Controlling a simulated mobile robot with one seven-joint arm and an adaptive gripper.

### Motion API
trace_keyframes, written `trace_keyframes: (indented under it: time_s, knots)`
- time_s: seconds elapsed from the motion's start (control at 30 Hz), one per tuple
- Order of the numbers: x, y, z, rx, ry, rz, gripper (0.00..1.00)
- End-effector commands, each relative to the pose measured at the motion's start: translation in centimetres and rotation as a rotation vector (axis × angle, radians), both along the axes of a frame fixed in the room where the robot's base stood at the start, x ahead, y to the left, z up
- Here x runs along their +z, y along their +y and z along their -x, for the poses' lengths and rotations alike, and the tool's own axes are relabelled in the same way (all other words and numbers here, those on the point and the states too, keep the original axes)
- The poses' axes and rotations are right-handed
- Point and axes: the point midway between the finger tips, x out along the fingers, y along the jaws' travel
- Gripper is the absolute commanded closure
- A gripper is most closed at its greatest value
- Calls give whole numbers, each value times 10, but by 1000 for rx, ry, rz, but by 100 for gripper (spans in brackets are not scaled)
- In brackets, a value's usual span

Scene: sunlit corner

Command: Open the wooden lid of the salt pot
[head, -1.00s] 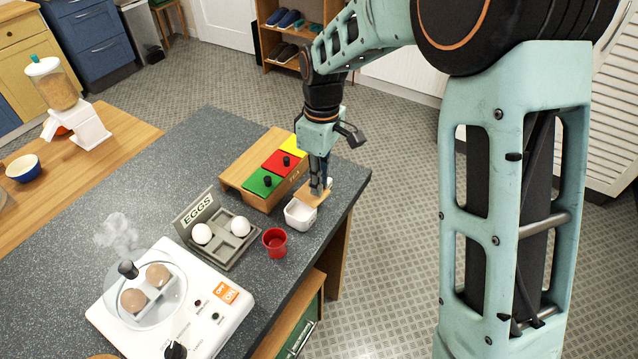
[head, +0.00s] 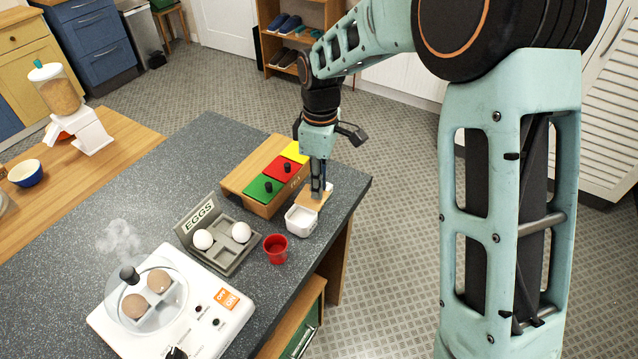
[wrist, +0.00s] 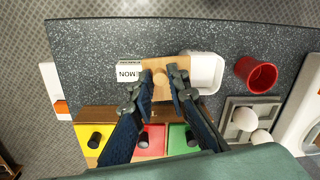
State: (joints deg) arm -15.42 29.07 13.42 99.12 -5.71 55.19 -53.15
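The salt pot (head: 299,221) is a small white square pot near the right edge of the dark counter. It also shows in the wrist view (wrist: 206,72), with its white inside uncovered. Its wooden lid (head: 309,200) is off the opening, right beside the pot on the far side. In the wrist view the lid (wrist: 165,64) lies left of the pot, with a round knob (wrist: 160,79). My gripper (head: 317,195) points down over the lid. Its fingers (wrist: 162,75) are apart, one on each side of the knob, with gaps visible. Whether the lid touches the pot's rim is unclear.
A wooden box with green, red and yellow lids (head: 236,178) stands close behind the pot. A LEMON box (wrist: 129,74) is beside the lid. A red cup (head: 276,249), an egg tray (head: 225,257) and a steaming egg cooker (head: 215,335) stand nearer. The counter's left is clear.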

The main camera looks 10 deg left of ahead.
Motion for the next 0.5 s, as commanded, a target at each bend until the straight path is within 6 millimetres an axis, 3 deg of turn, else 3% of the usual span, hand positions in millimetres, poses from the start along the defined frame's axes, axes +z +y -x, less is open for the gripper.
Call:
trace_keyframes:
  time_s: [0.1, 0.37, 0.5]
  knots:
    - [0, 0, 0, 0, 0, 0, 70]
    - [0, 0, 0, 0, 1, 1, 70]
    - [10, 0, -1, 0, -1, 0, 70]
